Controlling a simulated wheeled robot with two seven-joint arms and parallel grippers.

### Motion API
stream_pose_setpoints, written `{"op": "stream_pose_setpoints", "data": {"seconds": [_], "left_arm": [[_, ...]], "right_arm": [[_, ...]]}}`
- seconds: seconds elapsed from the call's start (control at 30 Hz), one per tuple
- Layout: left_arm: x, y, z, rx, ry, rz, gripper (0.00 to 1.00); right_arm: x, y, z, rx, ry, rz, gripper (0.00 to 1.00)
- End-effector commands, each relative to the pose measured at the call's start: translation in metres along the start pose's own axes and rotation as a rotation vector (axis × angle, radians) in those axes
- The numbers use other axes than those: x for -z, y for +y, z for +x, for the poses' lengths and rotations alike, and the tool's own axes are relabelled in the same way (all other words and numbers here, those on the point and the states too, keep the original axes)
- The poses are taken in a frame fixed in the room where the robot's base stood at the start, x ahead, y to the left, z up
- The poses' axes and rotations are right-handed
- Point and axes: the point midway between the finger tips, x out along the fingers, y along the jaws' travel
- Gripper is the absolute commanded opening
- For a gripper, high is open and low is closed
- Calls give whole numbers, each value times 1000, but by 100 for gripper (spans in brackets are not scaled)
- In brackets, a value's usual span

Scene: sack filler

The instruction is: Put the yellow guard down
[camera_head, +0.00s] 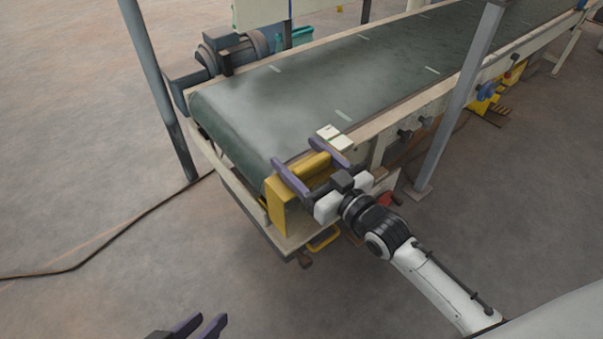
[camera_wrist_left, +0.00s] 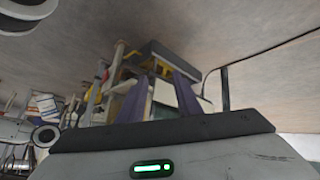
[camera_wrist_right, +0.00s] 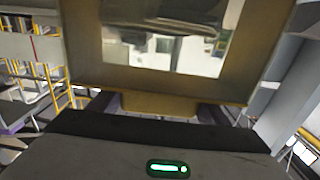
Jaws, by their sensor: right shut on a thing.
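The yellow guard (camera_head: 281,203) is at the near end of the conveyor, by its front corner. My right gripper (camera_head: 302,152) is shut on it, with purple fingers on either side of its top bar. In the right wrist view the guard (camera_wrist_right: 150,86) fills the upper part as a frame with a wide opening. I cannot tell whether the guard touches the conveyor frame. My left gripper (camera_head: 203,326) is empty and open at the bottom edge of the head view, away from the guard; its spread fingers also show in the left wrist view (camera_wrist_left: 160,88).
The conveyor (camera_head: 300,95) with its green belt runs toward the back right. Grey posts (camera_head: 160,85) stand left of it and on its right side (camera_head: 465,90). A motor (camera_head: 235,50) sits at its far side. A cable (camera_head: 85,262) lies on the floor, otherwise clear at left.

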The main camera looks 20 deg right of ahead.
Motion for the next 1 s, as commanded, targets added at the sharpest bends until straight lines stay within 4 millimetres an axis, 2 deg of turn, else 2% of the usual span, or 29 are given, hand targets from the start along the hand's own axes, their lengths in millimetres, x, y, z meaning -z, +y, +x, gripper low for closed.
{"op": "stream_pose_setpoints", "data": {"seconds": [0.1, 0.2, 0.6, 0.63, 0.7, 1.0], "left_arm": [[3, 4, 2, -20, 30, -9, 31], [9, 8, 1, -36, 58, -16, 31], [13, 11, -2, -44, 71, -21, 31], [14, 11, -3, -45, 72, -21, 31], [14, 11, -3, -45, 72, -21, 31], [14, 11, -3, -45, 72, -21, 31]], "right_arm": [[-23, 0, 0, 0, -1, 0, 26], [-37, 0, 0, -1, -1, 0, 26], [-40, 0, 0, 0, 1, 0, 26], [-41, 0, 0, 0, -1, 0, 75], [-40, 0, 0, 0, -2, 0, 87], [-40, 0, 0, 0, -1, 0, 89]]}}
